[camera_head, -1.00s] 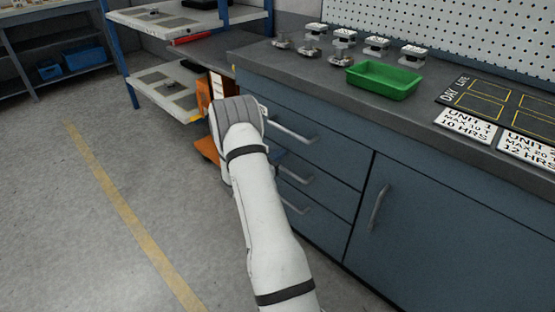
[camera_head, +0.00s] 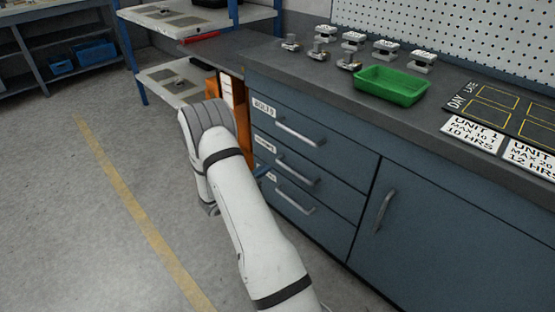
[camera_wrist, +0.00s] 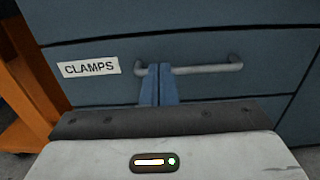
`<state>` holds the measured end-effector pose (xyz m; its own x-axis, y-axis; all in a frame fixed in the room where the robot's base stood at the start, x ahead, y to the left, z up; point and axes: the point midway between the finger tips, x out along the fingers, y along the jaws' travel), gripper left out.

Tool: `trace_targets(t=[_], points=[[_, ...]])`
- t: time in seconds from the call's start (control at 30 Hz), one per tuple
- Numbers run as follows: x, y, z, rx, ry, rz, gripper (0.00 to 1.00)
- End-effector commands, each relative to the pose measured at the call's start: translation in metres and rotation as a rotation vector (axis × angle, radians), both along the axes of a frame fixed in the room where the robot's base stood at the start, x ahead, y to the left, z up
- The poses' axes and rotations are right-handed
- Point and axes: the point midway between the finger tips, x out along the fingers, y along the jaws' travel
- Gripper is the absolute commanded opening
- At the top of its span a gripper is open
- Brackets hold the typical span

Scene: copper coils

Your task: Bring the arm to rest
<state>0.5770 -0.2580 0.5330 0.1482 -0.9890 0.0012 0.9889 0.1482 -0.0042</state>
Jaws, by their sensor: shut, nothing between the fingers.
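My arm (camera_head: 240,220) reaches forward from the bottom of the head view, in front of the blue drawer cabinet. My gripper (camera_wrist: 158,70) shows in the wrist view as two blue fingers pressed together, with nothing between them. The fingertips overlap the drawer handle (camera_wrist: 205,68) in that view; I cannot tell whether they touch it. A white label reading CLAMPS (camera_wrist: 90,68) is left of the fingers. In the head view my gripper is mostly hidden behind the arm, with a bit of blue finger (camera_head: 262,172) showing by the drawers.
The cabinet (camera_head: 340,185) has several closed drawers and a door. On its dark counter stand a green tray (camera_head: 391,88), several small metal pieces on stands, and printed signs (camera_head: 471,133). An orange unit (camera_head: 241,118) stands beside the cabinet; shelves are behind. The floor at left is clear.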

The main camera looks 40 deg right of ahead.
Motion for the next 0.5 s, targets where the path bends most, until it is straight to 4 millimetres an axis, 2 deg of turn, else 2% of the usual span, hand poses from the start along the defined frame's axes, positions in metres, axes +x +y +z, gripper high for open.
trace_targets(t=[0.1,0.2,0.43,0.5], points=[[-0.002,0.018,0.001,0.0,0.001,0.002,0.0],[-0.004,0.025,0.0,0.0,0.001,0.0,0.0],[-0.005,0.028,-0.001,0.0,0.001,-0.002,0.0],[-0.007,0.028,0.008,0.006,-0.008,-0.012,0.0]])
